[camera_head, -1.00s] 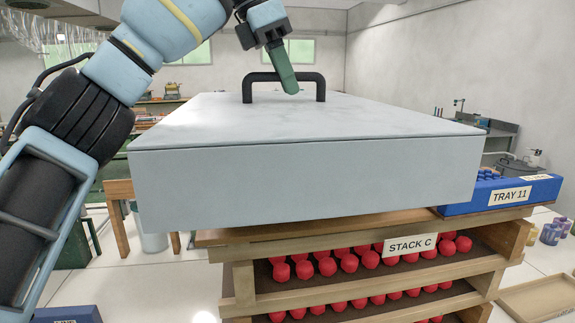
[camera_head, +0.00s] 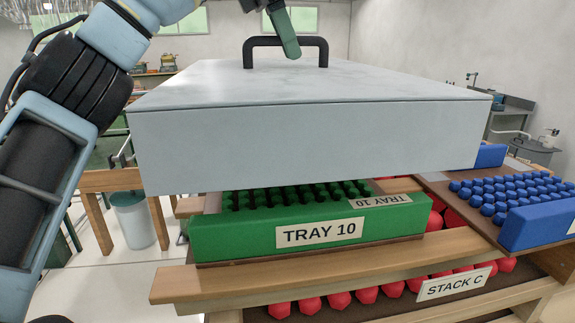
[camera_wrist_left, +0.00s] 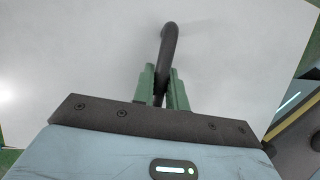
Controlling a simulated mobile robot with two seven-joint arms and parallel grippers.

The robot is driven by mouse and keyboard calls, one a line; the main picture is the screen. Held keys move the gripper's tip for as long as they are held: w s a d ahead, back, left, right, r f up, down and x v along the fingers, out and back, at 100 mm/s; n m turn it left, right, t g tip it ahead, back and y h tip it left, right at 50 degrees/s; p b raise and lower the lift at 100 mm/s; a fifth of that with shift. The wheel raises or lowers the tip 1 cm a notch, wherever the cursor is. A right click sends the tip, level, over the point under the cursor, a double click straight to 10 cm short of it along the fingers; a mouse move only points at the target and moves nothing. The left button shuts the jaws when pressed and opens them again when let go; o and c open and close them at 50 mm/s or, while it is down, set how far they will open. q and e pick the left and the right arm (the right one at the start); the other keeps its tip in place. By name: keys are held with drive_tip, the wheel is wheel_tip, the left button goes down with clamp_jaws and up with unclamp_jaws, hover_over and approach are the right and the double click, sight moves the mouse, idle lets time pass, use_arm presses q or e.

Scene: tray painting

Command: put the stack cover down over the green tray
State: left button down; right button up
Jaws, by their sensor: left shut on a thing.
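The stack cover (camera_head: 310,148) is a pale grey box-like lid with a black handle (camera_head: 286,41) on top. My left gripper (camera_head: 290,50) has green fingers and is shut on that handle; the left wrist view shows the fingers (camera_wrist_left: 163,88) around the dark bar. The green tray (camera_head: 215,238), labelled TRAY 10, sits on the wooden stack below the cover. The cover hangs above it, with the tray's front and several green pieces showing under its lower edge. The back of the tray is hidden. My right gripper is not in view.
A blue tray (camera_head: 541,224) with several blue pieces stands close on the right, on a brown board. The wooden stack (camera_head: 300,278), labelled STACK C, holds red pieces under the green tray. A wooden table (camera_head: 110,181) and a bucket (camera_head: 133,222) stand at the left.

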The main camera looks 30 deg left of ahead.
use_arm(q)
drive_tip(key=shift+f+p, duration=0.45)
drive_tip(key=shift+f, duration=4.45)
drive_tip(key=shift+f, duration=0.45)
drive_tip(key=c, duration=1.4)
unclamp_jaws()
drive_tip(key=shift+r, duration=0.35)
drive_tip(key=v, duration=1.2)
